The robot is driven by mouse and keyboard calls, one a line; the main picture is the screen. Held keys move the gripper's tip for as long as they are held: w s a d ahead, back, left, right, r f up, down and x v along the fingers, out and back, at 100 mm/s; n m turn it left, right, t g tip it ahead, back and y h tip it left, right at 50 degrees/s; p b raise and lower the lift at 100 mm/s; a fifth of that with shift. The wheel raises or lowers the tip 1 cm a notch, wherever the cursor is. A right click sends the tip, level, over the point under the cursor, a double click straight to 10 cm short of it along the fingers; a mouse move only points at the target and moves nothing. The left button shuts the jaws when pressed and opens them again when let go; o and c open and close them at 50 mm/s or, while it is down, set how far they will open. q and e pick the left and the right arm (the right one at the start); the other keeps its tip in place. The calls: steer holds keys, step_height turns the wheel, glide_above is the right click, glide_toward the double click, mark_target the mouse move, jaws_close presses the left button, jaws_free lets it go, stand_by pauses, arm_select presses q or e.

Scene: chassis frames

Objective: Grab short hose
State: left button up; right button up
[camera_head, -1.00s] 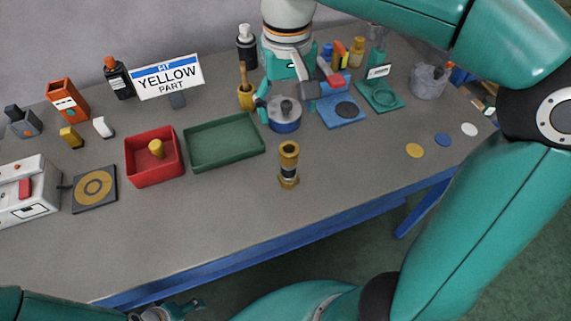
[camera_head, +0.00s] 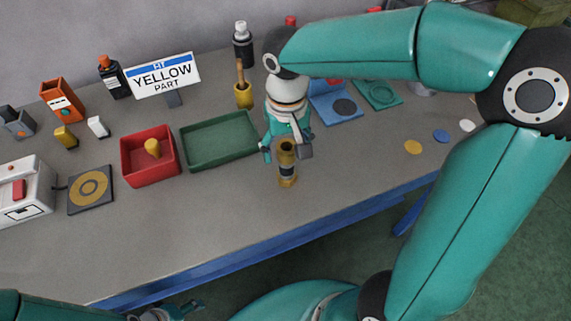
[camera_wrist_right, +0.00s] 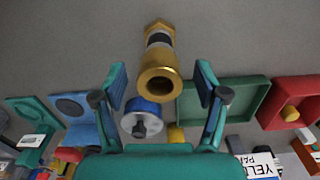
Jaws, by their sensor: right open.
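The short hose (camera_head: 286,172) looks like an upright piece with brass ends and a dark middle, standing on the table. In the right wrist view the hose (camera_wrist_right: 158,66) lies between the two teal fingers, its round brass opening toward the camera. My right gripper (camera_head: 285,151) is open around the hose's upper part in the head view, with a finger on each side. In the wrist view gaps show between the fingers and the hose. My left gripper (camera_head: 178,311) shows only partly at the bottom edge, away from the hose.
A green tray (camera_head: 221,158) and a red bin (camera_head: 131,172) with a yellow piece stand left of the hose. A blue round pot (camera_wrist_right: 141,122) is behind it, hidden in the head view. A blue plate (camera_head: 336,116) is at the back right. The table's front is clear.

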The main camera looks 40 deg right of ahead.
jaws_close()
stand_by(0.4)
steer(key=shift+r, duration=0.15)
